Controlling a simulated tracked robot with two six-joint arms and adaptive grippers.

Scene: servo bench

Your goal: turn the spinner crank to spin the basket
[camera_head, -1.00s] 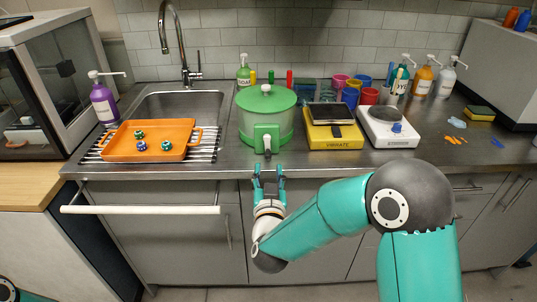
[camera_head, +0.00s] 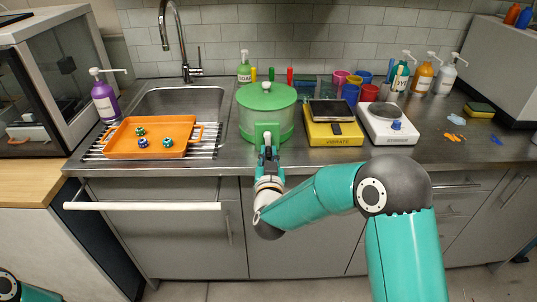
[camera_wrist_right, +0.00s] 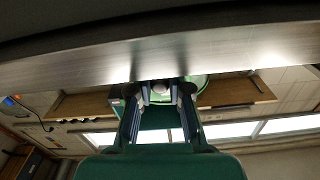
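The basket inside is not clear. My right gripper (camera_head: 267,150) is at the front of this block, where the crank handle is, and mostly covers the handle. In the right wrist view, my gripper's two fingers (camera_wrist_right: 160,100) stand either side of a small pale, round-ended piece (camera_wrist_right: 160,87). I cannot tell whether they touch it. My left gripper is not in view.
An orange tray (camera_head: 119,145) with several dice sits on a rack by the sink at the left. A yellow device (camera_head: 333,141) and a white stirrer (camera_head: 393,135) stand to the right. Cups and pump bottles are behind them. A drawer handle (camera_head: 142,206) juts out below the counter.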

